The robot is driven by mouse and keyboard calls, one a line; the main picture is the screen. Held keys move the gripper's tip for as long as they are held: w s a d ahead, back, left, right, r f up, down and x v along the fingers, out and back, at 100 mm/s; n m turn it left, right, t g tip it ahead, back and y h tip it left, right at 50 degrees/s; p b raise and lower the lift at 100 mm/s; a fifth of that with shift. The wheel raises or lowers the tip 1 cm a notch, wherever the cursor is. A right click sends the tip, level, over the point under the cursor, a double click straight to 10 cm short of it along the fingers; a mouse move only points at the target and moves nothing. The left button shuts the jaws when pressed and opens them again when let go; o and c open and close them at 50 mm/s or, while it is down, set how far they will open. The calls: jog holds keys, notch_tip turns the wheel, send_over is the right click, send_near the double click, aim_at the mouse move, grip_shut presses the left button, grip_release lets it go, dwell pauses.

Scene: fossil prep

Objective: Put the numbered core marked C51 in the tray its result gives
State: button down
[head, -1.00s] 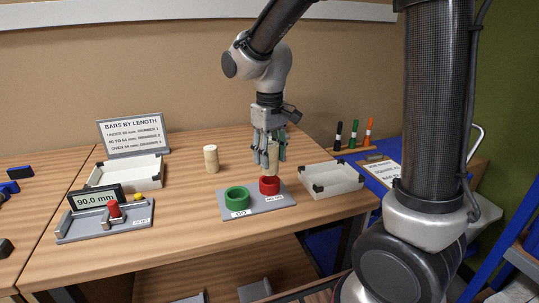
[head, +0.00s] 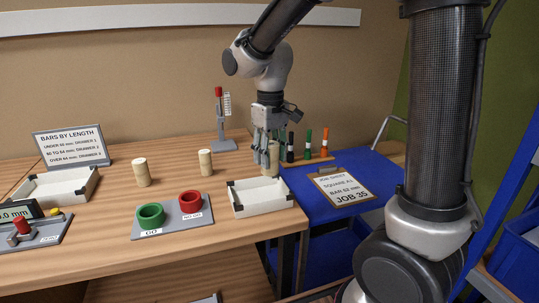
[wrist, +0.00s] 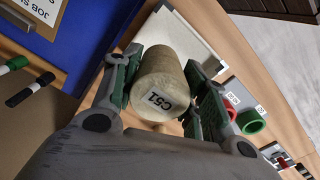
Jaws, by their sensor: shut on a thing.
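My gripper (head: 268,160) is shut on a tan cylindrical core (head: 273,152). In the wrist view the core (wrist: 160,85) shows the label C51 on its end face, between the green-padded fingers (wrist: 160,95). In the head view the held core appears at the back edge of the right white tray (head: 262,210); whether it is directly over the tray is hard to tell. That tray looks empty. A second white tray (head: 38,200) stands at the left. The gauge plate (head: 172,222) carries a green GO ring (head: 150,215) and a red NO GO ring (head: 190,203), both empty.
Two other cores (head: 141,172) (head: 205,162) stand upright on the wooden table. A small stand with a red top (head: 220,120) is behind them. Right of the tray are a marker rack (head: 308,160) and a clipboard (head: 342,187) on a blue surface. A length gauge (head: 40,235) is at left.

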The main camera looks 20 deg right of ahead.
aim_at(271, 175)
jog(key=shift+d, duration=0.15)
jog(key=shift+f, duration=3.4)
jog(key=shift+f, duration=0.5)
jog(key=c, duration=0.7)
grip_release()
notch_tip(271, 175, up, 7)
jog(key=shift+s+r, duration=0.1)
